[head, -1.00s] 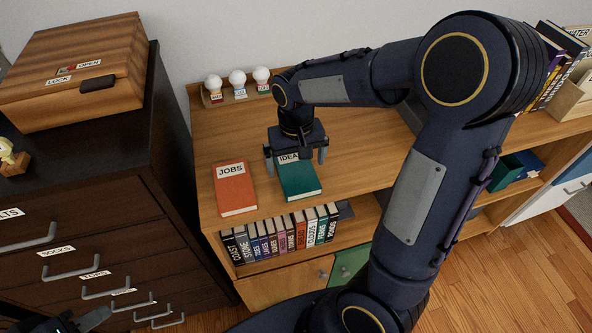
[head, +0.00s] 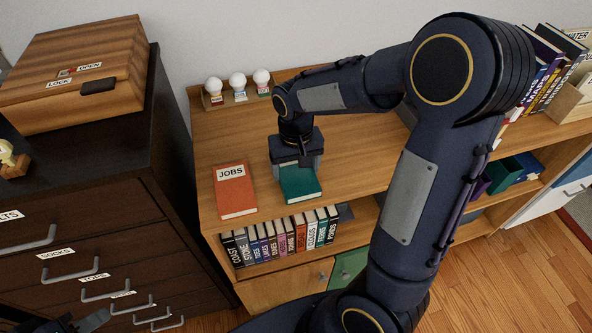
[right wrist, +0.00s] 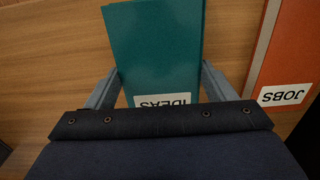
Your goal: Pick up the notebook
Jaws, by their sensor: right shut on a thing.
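A teal notebook labelled IDEAS (head: 302,186) lies flat on the wooden desk top, its upper end under my right gripper (head: 297,163). In the right wrist view the notebook (right wrist: 160,45) lies between the two grey fingers, one along each long side, and the gripper is shut on it. An orange-red notebook labelled JOBS (head: 235,192) lies to its left on the desk; it also shows in the right wrist view (right wrist: 288,50). My left gripper (head: 78,322) shows only in part at the bottom left corner; its jaws are unclear.
Three white bulbs (head: 237,86) stand on a holder at the back of the desk. A row of books (head: 280,237) fills the shelf below. A dark drawer chest (head: 120,200) with a wooden box (head: 75,72) stands on the left. More books (head: 552,70) stand at the far right.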

